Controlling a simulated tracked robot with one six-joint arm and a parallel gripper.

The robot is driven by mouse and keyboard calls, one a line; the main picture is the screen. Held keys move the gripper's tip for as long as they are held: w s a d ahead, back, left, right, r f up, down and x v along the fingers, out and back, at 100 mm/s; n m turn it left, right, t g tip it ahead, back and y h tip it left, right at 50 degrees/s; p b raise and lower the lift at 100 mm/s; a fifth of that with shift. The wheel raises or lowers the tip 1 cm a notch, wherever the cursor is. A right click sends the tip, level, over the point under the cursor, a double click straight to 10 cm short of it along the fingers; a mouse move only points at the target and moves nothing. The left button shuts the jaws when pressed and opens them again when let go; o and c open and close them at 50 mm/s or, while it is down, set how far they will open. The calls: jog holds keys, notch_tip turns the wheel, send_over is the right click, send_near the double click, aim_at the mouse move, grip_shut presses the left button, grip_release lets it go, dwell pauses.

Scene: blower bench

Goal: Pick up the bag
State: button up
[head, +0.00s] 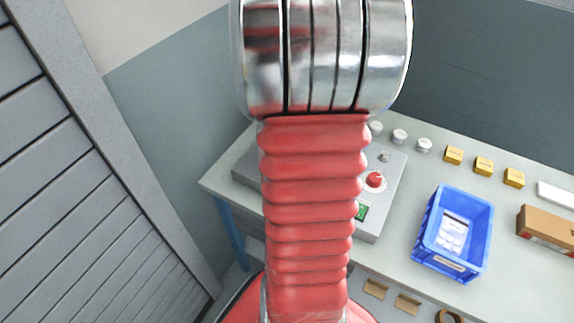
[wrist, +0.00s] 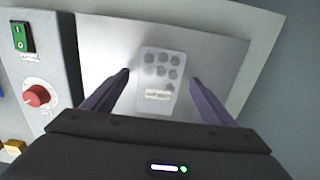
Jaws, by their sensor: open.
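A clear bag (wrist: 158,70) with several dark round pieces and a pale label lies on the light grey plate (wrist: 215,60) in the wrist view. My gripper (wrist: 160,78) is open, with one dark purple finger on each side of the bag and gaps between the fingers and the bag. I cannot tell how high the fingertips are above the plate. In the head view my own arm hides the gripper and this bag.
A grey control box with a red knob (head: 375,180) and green switch (head: 361,211) stands beside the plate. A blue crate (head: 421,245) holding pale packets (head: 455,230), several yellow blocks (head: 484,166) and a brown box (head: 546,229) stand to the right. A grey slatted shutter (head: 70,190) is at left.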

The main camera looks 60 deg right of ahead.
jog(key=shift+f, duration=0.6)
jog(key=c, duration=1.3)
notch_tip(320, 180, up, 10)
dwell(0.6)
jog(key=f, duration=0.2)
jog(key=d+f, duration=0.1)
jog(key=f, duration=0.1)
jog(key=d+f, duration=0.1)
jog(key=f, duration=0.2)
jog(key=shift+d, duration=0.15)
